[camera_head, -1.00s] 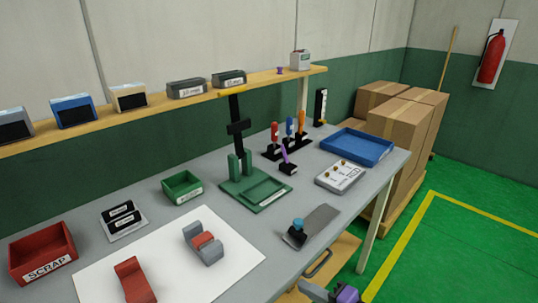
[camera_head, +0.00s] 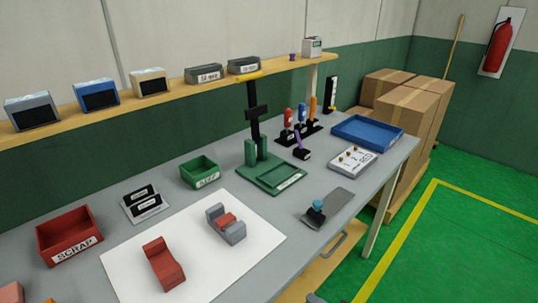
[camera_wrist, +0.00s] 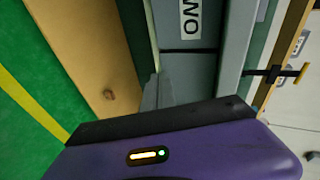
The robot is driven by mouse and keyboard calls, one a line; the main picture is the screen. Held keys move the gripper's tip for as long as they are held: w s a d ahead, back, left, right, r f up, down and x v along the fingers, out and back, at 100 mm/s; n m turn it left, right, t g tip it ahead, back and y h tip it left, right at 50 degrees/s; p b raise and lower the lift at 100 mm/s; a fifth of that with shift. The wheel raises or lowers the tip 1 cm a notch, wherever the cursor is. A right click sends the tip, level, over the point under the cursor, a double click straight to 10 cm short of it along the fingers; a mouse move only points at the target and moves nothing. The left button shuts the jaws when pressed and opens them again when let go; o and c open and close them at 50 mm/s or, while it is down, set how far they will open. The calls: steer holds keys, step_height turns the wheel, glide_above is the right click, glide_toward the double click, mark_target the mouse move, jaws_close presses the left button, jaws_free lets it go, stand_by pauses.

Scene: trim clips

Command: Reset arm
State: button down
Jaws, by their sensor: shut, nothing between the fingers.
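My gripper (camera_wrist: 165,120) shows in the wrist view as a purple housing with a dark bar across its front. It is shut and empty, and its fingertips are hard to make out. Ahead of it are a grey panelled surface with a white label (camera_wrist: 190,18) and a wooden board (camera_wrist: 85,50). In the head view my gripper is out of sight; only a small grey piece, which may be my arm, shows at the bottom edge.
The grey workbench (camera_head: 300,205) carries a red scrap bin (camera_head: 68,236), a green bin (camera_head: 200,172), a green press fixture (camera_head: 272,175), a blue tray (camera_head: 368,132) and a clamp block (camera_head: 226,224) on a white sheet. Cartons (camera_head: 405,110) stand at the right. Green floor (camera_head: 460,245) is clear.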

steer(key=s+d+f+n+t+h, duration=0.1)
steer(key=s+d+f+h, duration=0.15)
steer(key=s, duration=0.75)
steer(key=s+d+f+n+h, duration=0.1)
steer(key=s+d+h, duration=0.25)
steer(key=s, duration=0.55)
steer(key=s+d+r+n+t+h, duration=0.1)
steer(key=s+r+n, duration=0.6)
steer(key=s+r, duration=0.8)
step_height(320, 180, up, 2)
steer(key=shift+s+d+r+t+h, duration=0.1)
steer(key=shift+s+d+t+h, duration=0.3)
steer(key=shift+d+t, duration=0.45)
steer(key=shift+a, duration=0.15)
